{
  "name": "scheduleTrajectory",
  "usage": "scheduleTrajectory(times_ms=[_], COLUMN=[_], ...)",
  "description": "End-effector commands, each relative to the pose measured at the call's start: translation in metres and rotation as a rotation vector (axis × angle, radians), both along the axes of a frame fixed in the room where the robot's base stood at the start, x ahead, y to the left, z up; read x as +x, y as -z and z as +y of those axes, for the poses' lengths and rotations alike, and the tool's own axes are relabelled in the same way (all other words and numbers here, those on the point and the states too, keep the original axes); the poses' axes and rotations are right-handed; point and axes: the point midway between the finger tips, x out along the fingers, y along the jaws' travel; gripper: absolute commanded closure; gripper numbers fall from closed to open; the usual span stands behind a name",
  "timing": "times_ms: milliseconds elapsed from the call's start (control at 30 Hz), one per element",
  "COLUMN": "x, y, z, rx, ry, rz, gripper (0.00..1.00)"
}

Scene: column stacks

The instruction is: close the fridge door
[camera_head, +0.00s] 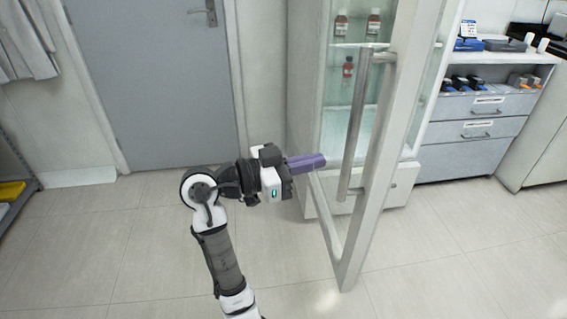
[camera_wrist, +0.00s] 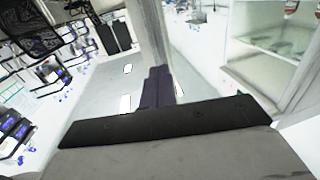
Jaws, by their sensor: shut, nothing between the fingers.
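The fridge (camera_head: 303,75) stands at the back, with its glass door swung open toward me. The door's pale frame (camera_head: 375,180) is nearest me at its free edge, and a long upright metal handle (camera_head: 355,125) is fixed near that edge. My gripper (camera_head: 322,161) is shut and empty, its purple fingers pointing right toward the door, left of the handle. I cannot tell whether the fingertips touch the door. In the wrist view the shut fingers (camera_wrist: 158,84) show near a pale upright post (camera_wrist: 150,35), with shelving at the right.
Several small bottles (camera_head: 348,68) stand on the fridge shelves. A drawer cabinet (camera_head: 480,130) with items on top is at the right. A grey room door (camera_head: 150,90) is behind my arm. The tiled floor (camera_head: 130,240) in front is clear.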

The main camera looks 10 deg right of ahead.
Motion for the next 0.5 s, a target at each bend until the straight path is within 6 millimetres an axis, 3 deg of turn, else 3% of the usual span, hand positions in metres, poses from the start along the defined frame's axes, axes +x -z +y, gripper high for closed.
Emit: scheduleTrajectory(times_ms=[200, 500], x=[0.007, 0.009], y=[-0.001, 0.000], z=[-0.032, -0.041], rx=[0.000, 0.001], ry=[0.001, -0.001], rz=[0.000, 0.000], gripper=[1.00, 1.00])
